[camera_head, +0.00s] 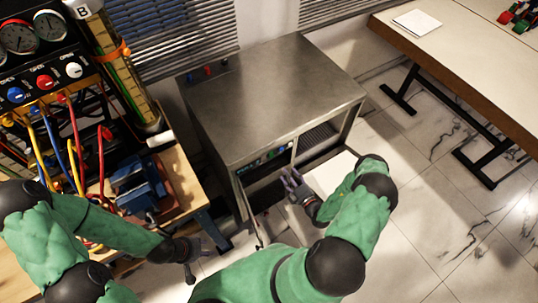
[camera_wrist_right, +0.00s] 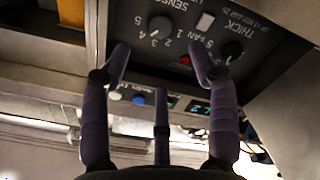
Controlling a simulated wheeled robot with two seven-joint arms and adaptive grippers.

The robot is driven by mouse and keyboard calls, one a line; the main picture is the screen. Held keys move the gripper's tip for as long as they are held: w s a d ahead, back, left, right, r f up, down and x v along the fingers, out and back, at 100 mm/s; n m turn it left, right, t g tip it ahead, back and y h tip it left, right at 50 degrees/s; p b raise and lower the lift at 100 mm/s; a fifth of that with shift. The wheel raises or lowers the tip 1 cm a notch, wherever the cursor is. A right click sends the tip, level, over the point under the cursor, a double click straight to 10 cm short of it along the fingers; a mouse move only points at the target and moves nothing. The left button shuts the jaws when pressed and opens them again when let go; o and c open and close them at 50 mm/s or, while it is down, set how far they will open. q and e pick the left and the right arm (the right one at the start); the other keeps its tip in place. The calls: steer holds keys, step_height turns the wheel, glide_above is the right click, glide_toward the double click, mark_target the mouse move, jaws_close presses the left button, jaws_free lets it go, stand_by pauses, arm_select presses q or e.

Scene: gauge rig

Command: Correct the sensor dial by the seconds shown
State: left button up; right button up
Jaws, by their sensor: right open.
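A steel machine (camera_head: 275,85) stands in the middle of the head view, with a dark control panel (camera_head: 265,158) on its front. In the right wrist view the panel appears upside down. It has a black dial (camera_wrist_right: 160,25) beside partly visible "SENSO" lettering and a second black dial (camera_wrist_right: 232,50) near "FAN" and "THICK". A cyan display (camera_wrist_right: 200,107) is lit, but I cannot read it surely. My right gripper (camera_head: 292,182) is open and empty in front of the panel; its fingers (camera_wrist_right: 158,62) appear apart below the dials. My left gripper (camera_head: 192,257) is low at the left, its fingers unclear.
A wooden bench (camera_head: 185,180) with gauges (camera_head: 18,37), hoses, a blue vise (camera_head: 138,185) and a tall cylinder (camera_head: 120,75) stands at left. A table (camera_head: 475,45) with paper (camera_head: 416,22) is at upper right. Marble floor (camera_head: 430,200) is open at right.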

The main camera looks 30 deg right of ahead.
steer(key=w, duration=0.7)
steer(key=w+b, duration=0.1)
steer(key=w, duration=0.2)
steer(key=shift+w+a, duration=0.25)
steer(key=shift+a, duration=0.15)
steer(key=c, duration=1.2)
